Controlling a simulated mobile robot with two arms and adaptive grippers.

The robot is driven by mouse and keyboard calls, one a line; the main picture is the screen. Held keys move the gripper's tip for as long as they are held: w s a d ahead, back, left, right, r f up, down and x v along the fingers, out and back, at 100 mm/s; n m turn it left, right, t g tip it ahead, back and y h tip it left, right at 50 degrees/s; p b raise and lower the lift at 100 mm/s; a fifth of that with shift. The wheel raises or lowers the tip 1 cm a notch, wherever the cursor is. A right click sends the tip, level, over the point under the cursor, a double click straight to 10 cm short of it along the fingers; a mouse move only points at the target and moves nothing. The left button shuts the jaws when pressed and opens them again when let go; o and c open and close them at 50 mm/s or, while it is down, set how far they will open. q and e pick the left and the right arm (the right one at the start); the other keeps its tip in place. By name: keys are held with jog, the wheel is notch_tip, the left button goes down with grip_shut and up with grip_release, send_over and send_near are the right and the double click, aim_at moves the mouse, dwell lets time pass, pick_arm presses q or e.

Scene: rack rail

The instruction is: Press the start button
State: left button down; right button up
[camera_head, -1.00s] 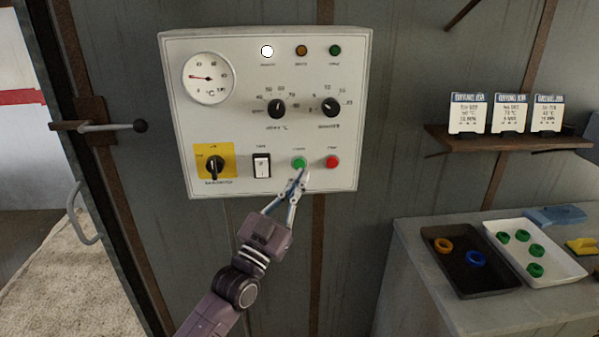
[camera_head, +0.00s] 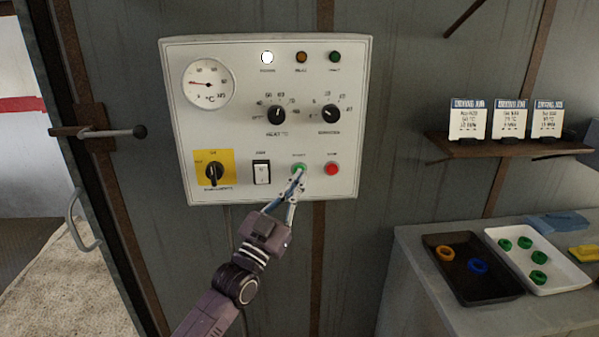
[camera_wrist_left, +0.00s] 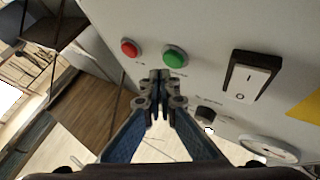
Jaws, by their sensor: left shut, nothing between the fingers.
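The white control panel (camera_head: 215,128) is on the wall, with the green start button (camera_head: 299,167) in its lower row. The red button (camera_head: 332,169) is just to its right. My left gripper (camera_head: 299,174) is shut and empty, its fingertips at the lower edge of the green button in the head view. In the left wrist view the closed fingertips (camera_wrist_left: 160,74) point at the panel just beside the green button (camera_wrist_left: 175,57); I cannot tell whether they touch it. The red button (camera_wrist_left: 129,48) shows there too. My right gripper is not in view.
A white rocker switch (camera_head: 262,172) and a yellow-backed rotary switch (camera_head: 214,171) are left of the button. Two dials sit above. A white lamp (camera_head: 267,57) is lit. A bench (camera_head: 415,262) with trays of rings stands at the right.

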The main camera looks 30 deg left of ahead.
pick_arm(q)
jog(key=shift+w, duration=0.1)
dwell(0.7)
jog(key=shift+w+a, duration=0.2)
jog(key=shift+w, duration=0.05)
jog(key=shift+w+a+b, duration=0.25)
jog(key=shift+w+b, duration=0.1)
dwell(0.8)
jog(key=shift+s+d+p, duration=0.45)
jog(key=shift+s+p, duration=0.1)
jog(key=shift+s, duration=0.2)
jog(key=s+d, duration=0.1)
jog(key=s+p, duration=0.1)
jog(key=s+d+p, duration=0.1)
jog(key=s, duration=0.1)
jog(key=shift+s+d, duration=0.1)
jog(key=shift+d, duration=0.2)
